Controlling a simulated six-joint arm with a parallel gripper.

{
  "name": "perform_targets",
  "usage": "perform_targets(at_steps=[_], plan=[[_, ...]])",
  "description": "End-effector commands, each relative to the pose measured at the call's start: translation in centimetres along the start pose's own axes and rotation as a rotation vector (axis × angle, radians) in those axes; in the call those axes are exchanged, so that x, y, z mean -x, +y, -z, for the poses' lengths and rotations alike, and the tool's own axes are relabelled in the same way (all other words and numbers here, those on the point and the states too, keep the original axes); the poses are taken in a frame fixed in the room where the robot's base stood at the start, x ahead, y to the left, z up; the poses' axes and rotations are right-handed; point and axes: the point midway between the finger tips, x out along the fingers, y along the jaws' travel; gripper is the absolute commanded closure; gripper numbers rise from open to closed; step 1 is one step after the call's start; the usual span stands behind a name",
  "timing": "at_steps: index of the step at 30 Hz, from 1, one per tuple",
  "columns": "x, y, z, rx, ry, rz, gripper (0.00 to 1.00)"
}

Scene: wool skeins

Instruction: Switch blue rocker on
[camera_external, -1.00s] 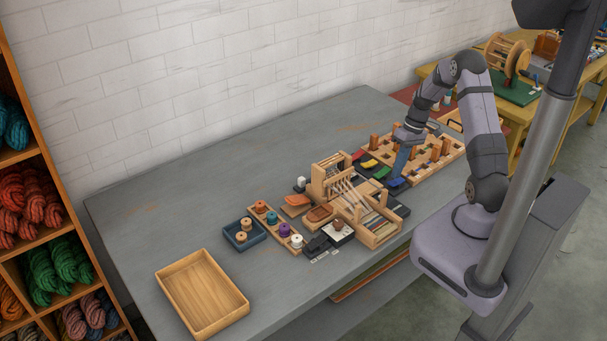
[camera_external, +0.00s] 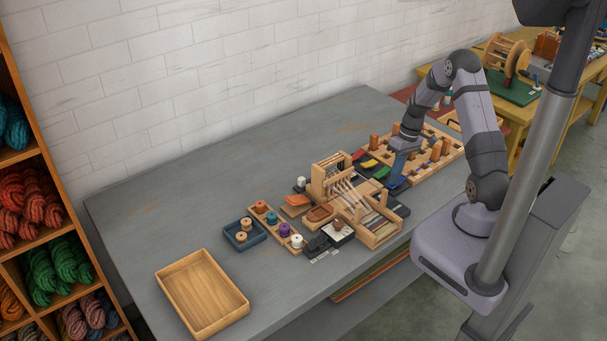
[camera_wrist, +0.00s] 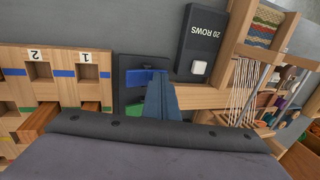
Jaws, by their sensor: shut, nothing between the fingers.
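The blue rocker (camera_wrist: 138,78) sits on a dark plate in the wrist view, partly covered at its right end by my fingertips. It also shows in the external view as a small blue patch (camera_external: 399,183) beneath my gripper. My gripper (camera_wrist: 159,76) is shut and empty, with its narrow tips at the rocker's right end. In the external view my gripper (camera_external: 395,175) points down and leans to the lower left. I cannot tell whether the tips press on the rocker or hover just above it. A green rocker (camera_wrist: 134,110) lies beside the blue one.
Red, yellow (camera_external: 368,163) and green (camera_external: 381,173) rockers stand in the same row. A numbered wooden peg board (camera_external: 446,158) is to the right. A wooden loom (camera_external: 333,180) and a dark "20 ROWS" block (camera_wrist: 203,42) with a white button are close by.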

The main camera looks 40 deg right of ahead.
Motion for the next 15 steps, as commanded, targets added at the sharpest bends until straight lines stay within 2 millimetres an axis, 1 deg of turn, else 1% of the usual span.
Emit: perform_targets(at_steps=[8, 15], plan=[[0.1, 0.4, 0.0, -0.001, 0.001, 0.000, 1.00], [0.6, 1.2, 0.0, -0.002, 0.001, 0.001, 1.00]])
